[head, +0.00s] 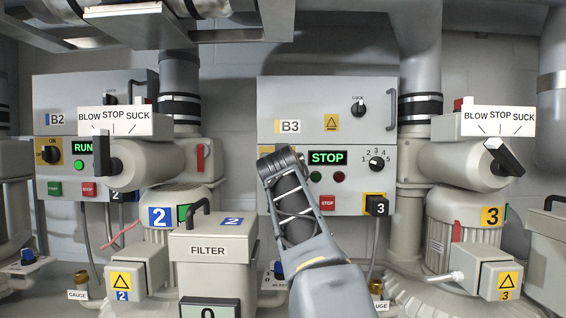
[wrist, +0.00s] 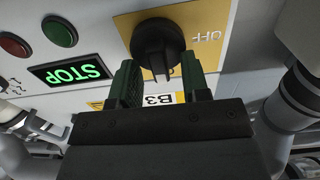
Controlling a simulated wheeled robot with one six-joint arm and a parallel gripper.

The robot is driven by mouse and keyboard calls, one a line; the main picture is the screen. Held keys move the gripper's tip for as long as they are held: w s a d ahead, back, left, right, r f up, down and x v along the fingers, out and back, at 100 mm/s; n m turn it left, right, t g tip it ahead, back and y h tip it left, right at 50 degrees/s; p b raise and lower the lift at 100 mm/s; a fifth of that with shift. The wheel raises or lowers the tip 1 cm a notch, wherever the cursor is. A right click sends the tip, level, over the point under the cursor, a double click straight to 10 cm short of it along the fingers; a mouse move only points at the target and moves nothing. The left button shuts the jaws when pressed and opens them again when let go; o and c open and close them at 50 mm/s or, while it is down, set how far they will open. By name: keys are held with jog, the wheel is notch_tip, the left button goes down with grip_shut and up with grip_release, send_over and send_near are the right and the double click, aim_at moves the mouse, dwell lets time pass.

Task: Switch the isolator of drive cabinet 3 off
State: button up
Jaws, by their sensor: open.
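Drive cabinet 3 (head: 345,90), labelled B3, stands right of centre in the head view. Its isolator is a black rotary knob (wrist: 158,42) on a yellow plate (wrist: 208,22). The wrist view is upside down, with OFF on the plate right of the knob. The knob's grip bar points roughly down the picture, not at OFF. My gripper (wrist: 158,62) is open, its two green fingers on either side of the knob's lower part; contact cannot be told. In the head view my arm hides the knob; only a yellow plate edge (head: 263,150) shows.
The display (head: 327,158) reads STOP. Green and red lamps, a red stop button (head: 327,202) and a numbered selector (head: 377,163) sit right of my arm. The FILTER box (head: 207,250) stands left of my arm. Cabinet B2 (head: 60,95) shows RUN.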

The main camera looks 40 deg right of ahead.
jog(key=shift+c, duration=0.3)
grip_shut()
jog(key=shift+w+a+f+n+p, duration=0.15)
jog(key=shift+n+p, duration=0.2)
jog(key=shift+n, duration=2.6)
jog(key=shift+w+a+f+n+p, duration=0.1)
jog(key=shift+a+f+n+p, duration=0.15)
jog(key=shift+n, duration=2.75)
jog(key=shift+w+a+f+n+p, duration=0.1)
jog(key=shift+n+p, duration=0.3)
jog(key=shift+n, duration=2.55)
jog(key=shift+o, duration=0.3)
grip_release()
